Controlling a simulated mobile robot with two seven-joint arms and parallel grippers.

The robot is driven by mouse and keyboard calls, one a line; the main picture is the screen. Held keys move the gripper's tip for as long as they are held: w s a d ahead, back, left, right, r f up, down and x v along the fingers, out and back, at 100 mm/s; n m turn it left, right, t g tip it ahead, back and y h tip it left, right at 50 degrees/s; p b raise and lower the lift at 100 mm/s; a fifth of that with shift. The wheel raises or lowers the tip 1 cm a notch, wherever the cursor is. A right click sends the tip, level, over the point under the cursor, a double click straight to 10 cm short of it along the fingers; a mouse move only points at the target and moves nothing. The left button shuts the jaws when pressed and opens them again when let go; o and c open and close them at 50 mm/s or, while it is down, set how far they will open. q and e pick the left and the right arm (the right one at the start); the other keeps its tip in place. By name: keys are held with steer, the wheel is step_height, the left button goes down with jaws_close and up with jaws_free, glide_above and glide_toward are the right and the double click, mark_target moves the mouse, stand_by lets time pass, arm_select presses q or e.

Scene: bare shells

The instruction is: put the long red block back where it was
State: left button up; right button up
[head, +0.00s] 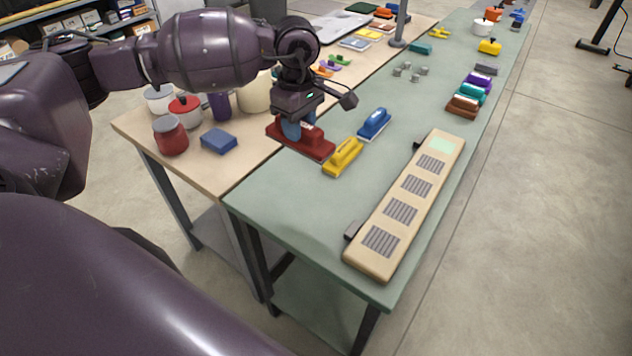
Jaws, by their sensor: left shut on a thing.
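The long red block (318,149) is a dark red bar with a raised grip on top. It is at the left edge of the green table, where the wooden table adjoins it. My left gripper (294,130) points down over it and is shut on it; its blue fingers hide part of the block's top. I cannot tell whether the block touches the surface or hangs just above it. A yellow block (343,156) and a blue block (374,123) of similar shape stand to its right. My right gripper is not in view.
A long beige panel (408,205) with grey grilles lies along the green table's (280,210) right side. A blue box (219,141), a red jar (170,136) and pots stand on the wooden table (140,127). The green table's near left part is clear.

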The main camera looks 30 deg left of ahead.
arm_select(q)
steer(key=shift+w+a+r, duration=0.1)
steer(key=shift+w+r, duration=0.2)
steer(key=shift+f+n, duration=0.3)
step_height(320, 180, down, 14)
steer(key=shift+f+p, duration=0.15)
steer(key=shift+p, duration=0.3)
steer(key=shift+f, duration=0.35)
step_height(320, 180, down, 4)
steer(key=shift+r, duration=0.1)
steer(key=shift+f, duration=0.2)
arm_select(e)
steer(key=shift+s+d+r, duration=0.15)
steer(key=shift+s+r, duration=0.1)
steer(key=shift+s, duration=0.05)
